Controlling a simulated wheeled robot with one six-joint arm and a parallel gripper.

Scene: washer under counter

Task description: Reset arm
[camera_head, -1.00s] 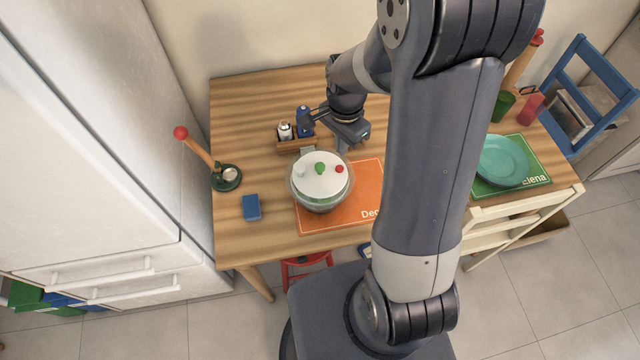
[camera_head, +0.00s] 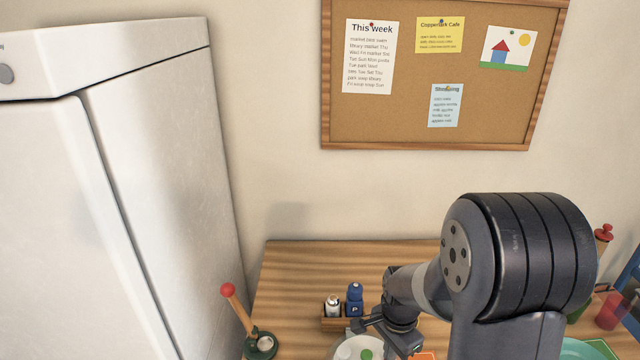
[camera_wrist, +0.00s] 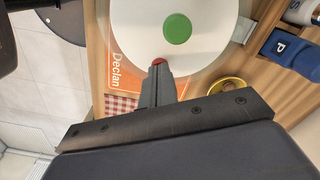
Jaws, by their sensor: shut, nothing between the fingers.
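My gripper (camera_wrist: 158,75) is shut and empty in the wrist view, its fingers together in front of a round white lid (camera_wrist: 200,38) with a green knob. From this angle I cannot tell whether the fingertips touch the lid. A small red knob shows just at the fingertips. In the head view my arm (camera_head: 520,260) reaches over the wooden table (camera_head: 300,262), and its wrist (camera_head: 402,318) is low beside the lid (camera_head: 345,352).
A wooden caddy (camera_head: 336,325) holds a white and a blue shaker (camera_head: 355,297). A red-knobbed wooden stick (camera_head: 236,305) stands at left, near the tall white fridge (camera_head: 170,150). A corkboard (camera_head: 430,100) hangs on the wall. An orange Declan mat (camera_wrist: 122,72) lies under the pot.

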